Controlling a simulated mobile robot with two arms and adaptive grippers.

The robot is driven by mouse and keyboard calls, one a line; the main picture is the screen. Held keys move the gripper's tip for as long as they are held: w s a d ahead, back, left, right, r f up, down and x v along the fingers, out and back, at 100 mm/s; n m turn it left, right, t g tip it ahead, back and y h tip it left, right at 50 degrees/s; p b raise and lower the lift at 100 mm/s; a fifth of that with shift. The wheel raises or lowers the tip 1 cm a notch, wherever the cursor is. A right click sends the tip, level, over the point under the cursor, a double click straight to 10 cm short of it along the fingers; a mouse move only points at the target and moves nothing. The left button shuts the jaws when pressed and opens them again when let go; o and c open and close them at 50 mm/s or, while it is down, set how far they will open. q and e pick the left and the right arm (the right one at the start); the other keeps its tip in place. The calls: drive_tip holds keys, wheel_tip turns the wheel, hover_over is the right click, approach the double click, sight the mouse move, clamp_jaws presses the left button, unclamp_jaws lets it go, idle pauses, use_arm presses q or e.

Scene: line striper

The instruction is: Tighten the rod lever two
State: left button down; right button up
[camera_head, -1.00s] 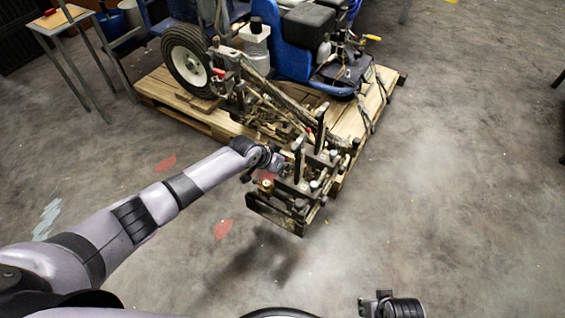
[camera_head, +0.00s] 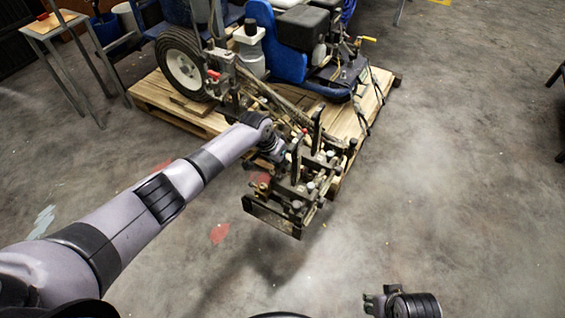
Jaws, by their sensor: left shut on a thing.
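The line striper (camera_head: 262,30) stands on a wooden pallet. Its rod-and-bracket assembly (camera_head: 285,212) sticks out past the pallet's front edge, with upright black levers (camera_head: 317,130) on it. I cannot tell which of them is rod lever two. My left gripper (camera_head: 278,160) is at the left side of this assembly, shut on a small part there. The part is mostly hidden by the gripper and wrist. My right gripper (camera_head: 375,303) is at the bottom right edge, far from the striper; its fingers are small and partly cut off.
The wooden pallet (camera_head: 160,100) carries the striper, with its wheel (camera_head: 184,68) at the left. A small table (camera_head: 50,25) stands at the top left.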

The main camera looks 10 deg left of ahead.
use_arm(q)
drive_tip(key=c, duration=1.7)
unclamp_jaws()
drive_tip(key=shift+f, duration=0.1)
drive_tip(key=v, duration=1.2)
